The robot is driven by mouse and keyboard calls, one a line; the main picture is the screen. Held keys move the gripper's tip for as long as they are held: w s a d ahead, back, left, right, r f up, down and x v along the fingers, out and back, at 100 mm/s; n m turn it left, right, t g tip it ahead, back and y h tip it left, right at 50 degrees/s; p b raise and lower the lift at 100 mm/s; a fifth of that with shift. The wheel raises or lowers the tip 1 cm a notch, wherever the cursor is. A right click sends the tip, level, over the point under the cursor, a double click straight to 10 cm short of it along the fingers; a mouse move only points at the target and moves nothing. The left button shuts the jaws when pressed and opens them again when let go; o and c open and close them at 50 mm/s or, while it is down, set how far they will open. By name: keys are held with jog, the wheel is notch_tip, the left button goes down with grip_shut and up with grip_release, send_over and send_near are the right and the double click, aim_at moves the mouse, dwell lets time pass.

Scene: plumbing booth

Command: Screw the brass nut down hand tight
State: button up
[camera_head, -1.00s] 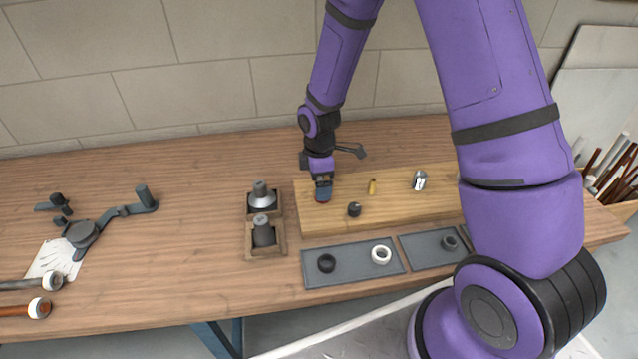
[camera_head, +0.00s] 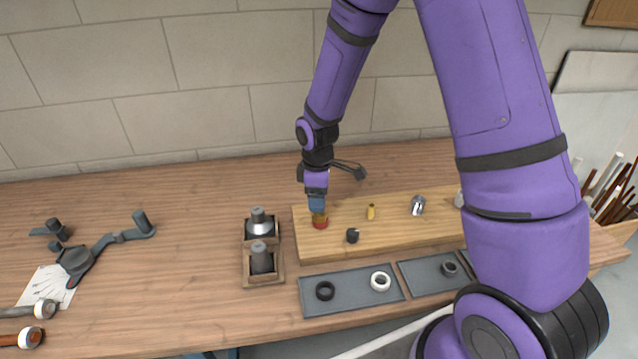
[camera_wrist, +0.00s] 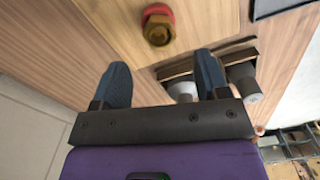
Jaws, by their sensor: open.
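The brass nut (camera_head: 320,215) sits on a red-based fitting (camera_head: 320,225) at the left end of the wooden board. My gripper (camera_head: 318,207) is just above the nut, pointing down. In the wrist view the gripper (camera_wrist: 162,66) is open, with two blue-grey fingers wide apart and nothing between them. The hexagonal brass nut (camera_wrist: 158,32) shows beyond the fingertips, clear of both, with the red part (camera_wrist: 160,11) behind it. How far down the nut sits on its thread cannot be told.
The board (camera_head: 440,218) also carries a dark fitting (camera_head: 352,236), a small brass fitting (camera_head: 371,212) and a chrome fitting (camera_head: 417,206). Two wooden holders with grey parts (camera_head: 260,260) stand close left. A grey tray (camera_head: 350,292) with rings lies in front.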

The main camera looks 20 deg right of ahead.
jog(key=m, duration=0.2)
jog(key=r+m, duration=0.1)
jog(key=m, duration=0.2)
jog(key=shift+d+r, duration=0.1)
jog(key=shift+d, duration=0.05)
jog(key=m, duration=0.2)
jog(key=r+m, duration=0.1)
jog(key=m, duration=0.1)
jog(key=shift+w+d+r+m, duration=0.1)
jog(key=shift+m, duration=0.3)
jog(key=m, duration=0.2)
jog(key=r+m, duration=0.1)
jog(key=m, duration=0.1)
jog(key=shift+r+m, duration=0.1)
jog(key=shift+m, duration=0.2)
notch_tip(320, 180, down, 9)
jog(key=m, duration=0.6)
jog(key=shift+d, duration=0.1)
jog(key=shift+c, duration=0.5)
